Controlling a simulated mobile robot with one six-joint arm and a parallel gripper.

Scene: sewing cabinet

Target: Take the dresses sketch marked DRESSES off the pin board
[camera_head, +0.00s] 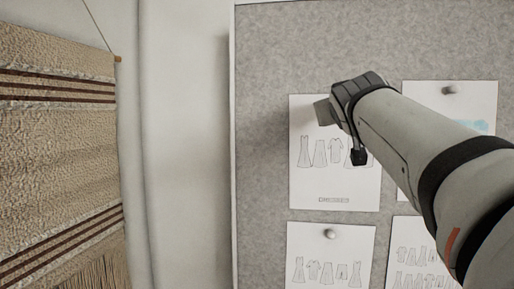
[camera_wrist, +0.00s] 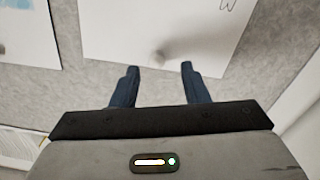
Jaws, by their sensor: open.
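The dresses sketch (camera_head: 336,178) is a white sheet on the grey pin board, with a row of outlined garments and a small boxed label near its bottom edge. The label is too blurred to read surely. My gripper (camera_head: 322,111) is in front of the sheet's top part and hides its pin in the head view. In the wrist view my gripper (camera_wrist: 159,68) is open and empty, its two dark blue fingers apart at the sheet's (camera_wrist: 115,35) pinned edge. Contact cannot be told.
The pin board (camera_head: 262,150) has a white frame at left. A sheet with a blue patch (camera_head: 475,127) hangs to the right, partly behind my arm. Two more garment sheets hang below, one with a pin (camera_head: 330,234). A woven hanging (camera_head: 55,150) is on the left wall.

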